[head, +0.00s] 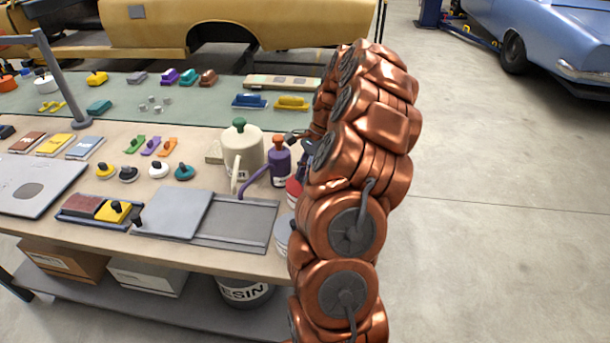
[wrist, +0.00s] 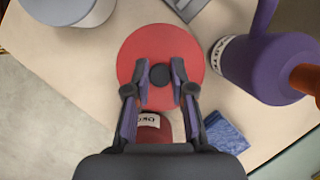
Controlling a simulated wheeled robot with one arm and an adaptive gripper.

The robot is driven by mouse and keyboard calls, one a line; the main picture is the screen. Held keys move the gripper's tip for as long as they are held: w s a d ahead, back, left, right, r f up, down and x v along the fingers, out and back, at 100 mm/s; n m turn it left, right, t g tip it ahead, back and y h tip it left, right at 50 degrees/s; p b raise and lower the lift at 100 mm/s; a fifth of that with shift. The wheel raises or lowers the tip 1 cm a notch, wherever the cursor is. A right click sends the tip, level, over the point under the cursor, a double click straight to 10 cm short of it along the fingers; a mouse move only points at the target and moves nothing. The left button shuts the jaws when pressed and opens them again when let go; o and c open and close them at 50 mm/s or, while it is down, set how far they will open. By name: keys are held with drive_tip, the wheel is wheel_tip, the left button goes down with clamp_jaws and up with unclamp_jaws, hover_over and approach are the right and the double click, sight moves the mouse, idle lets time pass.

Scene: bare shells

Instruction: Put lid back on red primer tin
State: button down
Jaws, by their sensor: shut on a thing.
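The red lid (wrist: 135,55), a round disc with a dark knob (wrist: 159,74), is in the middle of the wrist view. My gripper (wrist: 160,85) is shut on the knob, one finger on each side. The red primer tin (wrist: 148,134) with a white label shows just below the lid in that view, partly hidden by my gripper; the lid is not lined up over it in the picture. I cannot tell how high the lid is. In the head view my arm hides most of this spot; a red and white edge (head: 293,189) shows beside it.
A purple can (head: 280,163) with an orange cap stands close by, also in the wrist view (wrist: 258,70). A grey tin (head: 283,238) stands near the bench corner. A blue cloth (wrist: 224,133) lies near the red tin. A cream watering can (head: 243,150) stands to the left.

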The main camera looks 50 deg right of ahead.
drive_tip(key=c, duration=0.9)
unclamp_jaws()
drive_tip(key=shift+o, duration=0.3)
drive_tip(key=o, duration=0.4)
drive_tip(key=shift+r, duration=0.2)
drive_tip(key=shift+r+p, duration=0.6)
drive_tip(key=shift+r, duration=2.7)
clamp_jaws()
